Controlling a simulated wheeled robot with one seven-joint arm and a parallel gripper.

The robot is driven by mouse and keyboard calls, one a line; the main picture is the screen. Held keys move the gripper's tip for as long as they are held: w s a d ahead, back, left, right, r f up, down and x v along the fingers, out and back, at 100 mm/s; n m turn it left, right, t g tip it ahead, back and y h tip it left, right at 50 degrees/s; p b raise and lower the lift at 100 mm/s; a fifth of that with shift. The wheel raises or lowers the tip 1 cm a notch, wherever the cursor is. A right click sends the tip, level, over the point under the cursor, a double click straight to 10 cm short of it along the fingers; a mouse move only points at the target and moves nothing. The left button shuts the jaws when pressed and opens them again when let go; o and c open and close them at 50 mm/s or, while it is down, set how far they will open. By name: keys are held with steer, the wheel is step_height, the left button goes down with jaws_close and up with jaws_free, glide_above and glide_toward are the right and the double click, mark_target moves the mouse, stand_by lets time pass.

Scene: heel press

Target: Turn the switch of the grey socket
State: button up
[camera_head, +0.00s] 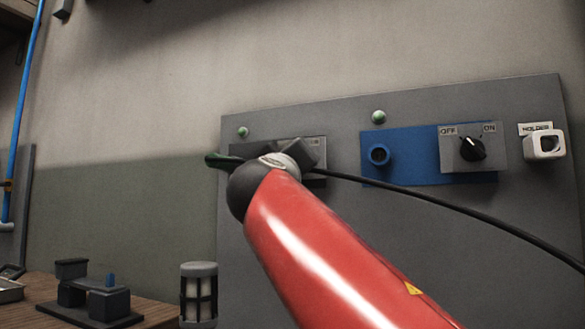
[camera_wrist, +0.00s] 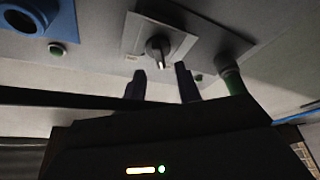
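In the head view, the grey switch plate of the grey socket (camera_head: 318,147) shows only partly, behind my wrist. In the wrist view, its pale plate (camera_wrist: 132,42) carries a dark round knob (camera_wrist: 158,46) with a light-tipped pointer. My gripper (camera_wrist: 162,72) is open, its two fingers apart and empty, short of the knob, which lies ahead between them. In the head view, my arm hides the fingers. A green and dark cylindrical piece, perhaps a plug (camera_wrist: 230,78), stands right of the fingers; its green end (camera_head: 224,160) shows left of my wrist.
A black cable (camera_head: 440,203) runs right from behind my wrist. Right are a blue socket (camera_head: 378,154), its OFF/ON switch (camera_head: 472,148) and a white holder (camera_head: 544,145). Green lamps (camera_head: 243,132) (camera_head: 379,117) sit above. A lantern-like object (camera_head: 198,295) stands lower left.

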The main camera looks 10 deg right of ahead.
steer(key=b+v, duration=0.1)
steer(key=v, duration=0.3)
steer(key=shift+s, duration=0.1)
stand_by(0.4)
